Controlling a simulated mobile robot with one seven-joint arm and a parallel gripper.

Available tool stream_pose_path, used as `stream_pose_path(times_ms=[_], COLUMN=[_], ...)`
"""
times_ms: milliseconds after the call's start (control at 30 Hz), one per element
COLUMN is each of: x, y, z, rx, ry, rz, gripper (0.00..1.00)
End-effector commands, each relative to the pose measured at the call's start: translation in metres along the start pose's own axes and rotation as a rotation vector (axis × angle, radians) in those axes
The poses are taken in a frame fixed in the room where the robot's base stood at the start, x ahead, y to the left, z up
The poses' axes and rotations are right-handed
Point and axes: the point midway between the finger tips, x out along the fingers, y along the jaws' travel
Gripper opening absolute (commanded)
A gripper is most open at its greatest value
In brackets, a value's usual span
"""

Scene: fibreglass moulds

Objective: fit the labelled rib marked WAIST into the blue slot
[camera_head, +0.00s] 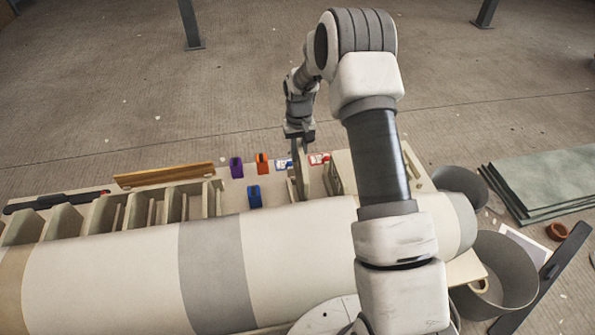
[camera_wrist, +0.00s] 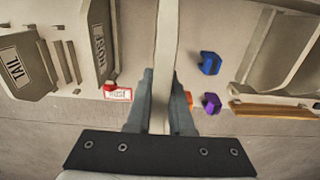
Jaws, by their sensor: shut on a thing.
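My gripper (camera_wrist: 164,90) is shut on a pale rib (camera_wrist: 166,40), seen nearly edge-on in the wrist view. In the head view my gripper (camera_head: 298,138) points down at the far edge of the bench, with the rib (camera_head: 298,175) below it. No label shows on the held rib, so I cannot read whether it says WAIST. A blue-marked tag (camera_head: 283,164) lies just left of the rib, and a blue clip-like block (camera_head: 254,196) lies farther left; it also shows in the wrist view (camera_wrist: 210,63). I cannot make out the blue slot itself.
A red tag (camera_head: 319,158) lies right of the rib. Purple (camera_head: 236,167) and orange (camera_head: 262,163) blocks stand left. A rib labelled TAIL (camera_wrist: 18,70) and another labelled panel (camera_wrist: 98,50) stand left in the wrist view. A long pale cylinder (camera_head: 130,280) lies in front.

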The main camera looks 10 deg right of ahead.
Motion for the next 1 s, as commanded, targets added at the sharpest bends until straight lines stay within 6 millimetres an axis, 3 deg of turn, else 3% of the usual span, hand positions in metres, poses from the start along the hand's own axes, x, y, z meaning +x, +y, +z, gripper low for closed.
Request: stream_pose_path(times_ms=[33,200,700,1000], x=[0.020,0.042,0.043,0.061], y=[0.000,0.000,0.000,0.000], z=[0.000,0.000,0.001,0.001], rx=[0.000,0.000,0.000,0.000], ry=[0.000,0.002,0.003,0.003], rz=[0.000,-0.001,0.000,-0.001], gripper=[0.00,0.00,0.00,0.00])
